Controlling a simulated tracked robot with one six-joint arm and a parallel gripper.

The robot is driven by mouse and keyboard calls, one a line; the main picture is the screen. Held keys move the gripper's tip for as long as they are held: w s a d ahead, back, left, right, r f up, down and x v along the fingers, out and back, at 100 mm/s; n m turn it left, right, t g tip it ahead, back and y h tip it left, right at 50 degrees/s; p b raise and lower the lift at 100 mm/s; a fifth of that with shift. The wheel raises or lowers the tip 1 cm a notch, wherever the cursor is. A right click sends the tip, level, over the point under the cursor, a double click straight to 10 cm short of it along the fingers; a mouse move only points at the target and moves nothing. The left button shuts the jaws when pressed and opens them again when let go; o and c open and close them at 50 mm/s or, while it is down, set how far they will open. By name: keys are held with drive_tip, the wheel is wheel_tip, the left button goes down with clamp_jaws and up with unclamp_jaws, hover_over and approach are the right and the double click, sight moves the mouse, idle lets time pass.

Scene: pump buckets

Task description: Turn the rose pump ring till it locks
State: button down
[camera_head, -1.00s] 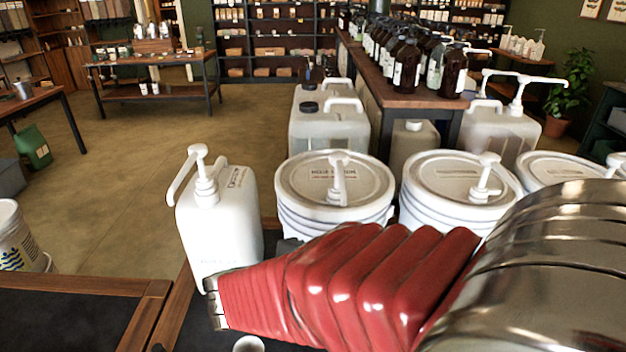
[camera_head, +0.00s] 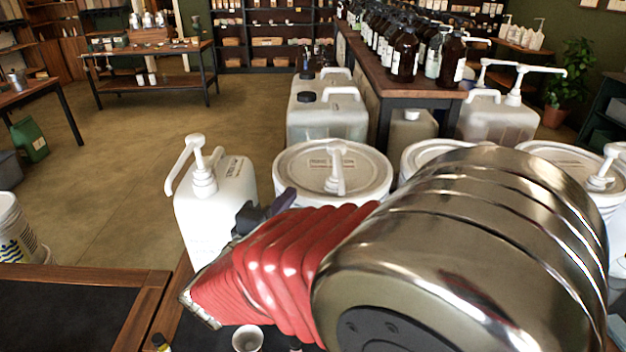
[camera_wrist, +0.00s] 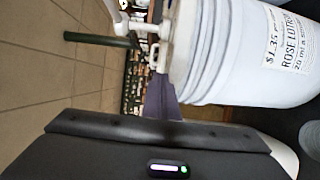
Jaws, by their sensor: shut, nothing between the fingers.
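The rose bucket (camera_head: 333,205) is white, with a lid that carries a white pump (camera_head: 337,172). The ring (camera_head: 335,186) is a small white collar at the pump's foot, upright on the lid. In the wrist view the bucket (camera_wrist: 245,55) shows sideways, its label reading "ROSE LOTION", and the pump (camera_wrist: 135,28) sticks out at the upper left. My gripper (camera_head: 284,201) is shut and empty, dark and purple-grey, just left of the bucket's near side and apart from the ring.
A white pump jug (camera_head: 217,210) stands close left of my gripper. More white buckets (camera_head: 575,170) stand to the right, partly behind my arm. Big jugs (camera_head: 325,110) stand behind. A small cup (camera_head: 248,338) is at the front. Open floor lies left.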

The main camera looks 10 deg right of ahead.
sight(323, 185)
drive_tip(key=x, duration=1)
drive_tip(key=shift+d, duration=0.2)
drive_tip(key=shift+s+d, duration=0.25)
drive_tip(key=shift+d, duration=0.25)
drive_tip(key=shift+s+d, duration=0.25)
drive_tip(key=shift+d, duration=0.25)
drive_tip(key=shift+s+d, duration=0.25)
drive_tip(key=shift+d, duration=0.45)
drive_tip(key=shift+a, duration=0.1)
drive_tip(key=shift+w+m+g+h, duration=0.15)
drive_tip(key=shift+m+g+h, duration=0.15)
drive_tip(key=shift+h, duration=0.1)
